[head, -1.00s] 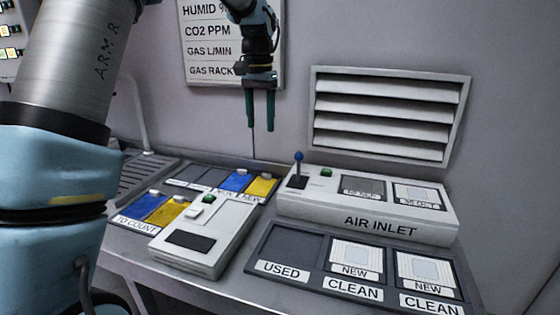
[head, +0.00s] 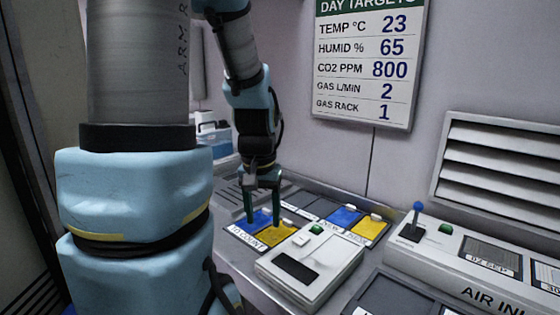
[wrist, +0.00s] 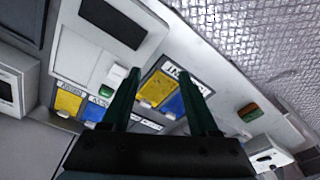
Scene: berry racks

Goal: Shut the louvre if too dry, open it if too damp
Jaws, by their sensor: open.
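The louvre (head: 497,150) is a white slatted vent on the wall at the right edge of the head view, with gaps showing between its slats. Below it is the air inlet box (head: 440,262) with a blue-knobbed lever (head: 417,220), a green button and small display windows. The targets sign (head: 369,65) reads temp 23, humid 65, CO2 800, gas 2, rack 1. My gripper (head: 264,218) is open and empty, pointing down over the blue and yellow cards of the "to count" tray (head: 240,236). In the wrist view its fingers (wrist: 160,95) spread over the same cards.
A white reader device (head: 310,265) with a dark screen and green button stands right of my gripper. Behind it are more blue and yellow cards (head: 358,221). A dark tray (head: 395,295) lies at the front right.

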